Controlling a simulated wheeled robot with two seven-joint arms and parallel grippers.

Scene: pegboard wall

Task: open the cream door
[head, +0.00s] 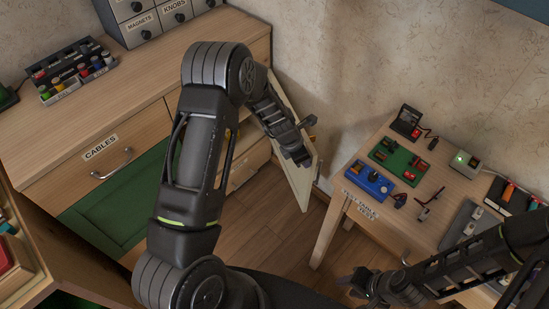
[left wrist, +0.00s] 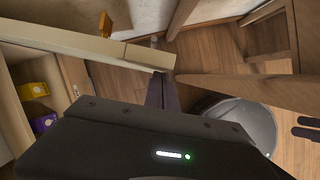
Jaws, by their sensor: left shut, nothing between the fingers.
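The cream door (head: 302,187) stands swung out from the wooden cabinet, edge-on towards me in the head view. It also shows in the left wrist view (left wrist: 85,46), with its orange-brown handle (left wrist: 105,24) on the far face. My left gripper (head: 303,158) is shut and empty at the door's free end, on the side of the cabinet's interior. Its dark fingers (left wrist: 160,92) show beside the door's end; whether they touch it I cannot tell. My left arm hides part of the door and cabinet opening. My right gripper (head: 350,284) is open and empty, low and away from the door.
Yellow (left wrist: 33,90) and purple (left wrist: 44,122) boxes sit inside the cabinet. A green door (head: 120,205) is below the CABLES drawer (head: 110,160). A wooden table (head: 350,200) with electronics stands right of the cream door. Bare floor (head: 275,230) lies between cabinet and table.

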